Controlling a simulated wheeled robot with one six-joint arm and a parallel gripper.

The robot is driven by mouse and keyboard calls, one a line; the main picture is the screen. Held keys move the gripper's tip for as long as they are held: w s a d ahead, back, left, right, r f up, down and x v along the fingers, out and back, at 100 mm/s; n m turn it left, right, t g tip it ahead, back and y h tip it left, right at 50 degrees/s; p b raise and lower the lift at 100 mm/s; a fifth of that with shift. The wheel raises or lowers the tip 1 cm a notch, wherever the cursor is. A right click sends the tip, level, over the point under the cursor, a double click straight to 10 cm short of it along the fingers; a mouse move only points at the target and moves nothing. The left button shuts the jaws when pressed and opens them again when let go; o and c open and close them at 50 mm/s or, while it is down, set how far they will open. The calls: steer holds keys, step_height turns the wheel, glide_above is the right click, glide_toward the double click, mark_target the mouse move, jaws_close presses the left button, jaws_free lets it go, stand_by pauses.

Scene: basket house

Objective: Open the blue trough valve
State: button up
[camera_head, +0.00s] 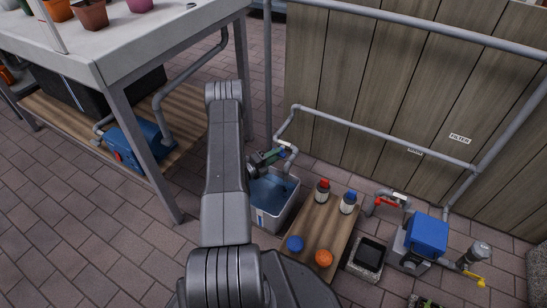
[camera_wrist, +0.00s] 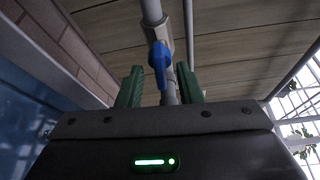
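The valve's blue handle (camera_wrist: 160,62) shows in the wrist view, on a pale valve body in a grey pipe (camera_wrist: 153,12). It points down the picture, toward my gripper, and partly covers the pipe. My gripper (camera_wrist: 160,85) has its two green fingers apart, one on each side of the handle and pipe, with a visible gap on both sides. In the head view my gripper (camera_head: 271,156) is above the back of the trough (camera_head: 262,218), a pale tub with blue water inside. The valve there is small and largely hidden by the gripper.
A low wooden board right of the trough holds a red-capped bottle (camera_head: 322,191), a blue-capped bottle (camera_head: 348,203), a blue cap (camera_head: 295,243) and an orange ball-like item (camera_head: 323,258). Right of it are a red valve handle (camera_head: 387,202) and blue pump box (camera_head: 427,235). A wooden fence (camera_head: 400,90) stands behind.

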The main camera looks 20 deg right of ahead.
jaws_close()
steer(key=shift+n+h+b, duration=0.3)
steer(key=shift+n+b, duration=0.15)
steer(key=shift+n, duration=0.25)
jaws_free()
steer(key=p+v, duration=0.3)
steer(key=v, duration=1)
steer(key=shift+s+a+f+p, duration=0.2)
steer(key=shift+a+p, duration=0.15)
steer(key=shift+a, duration=0.05)
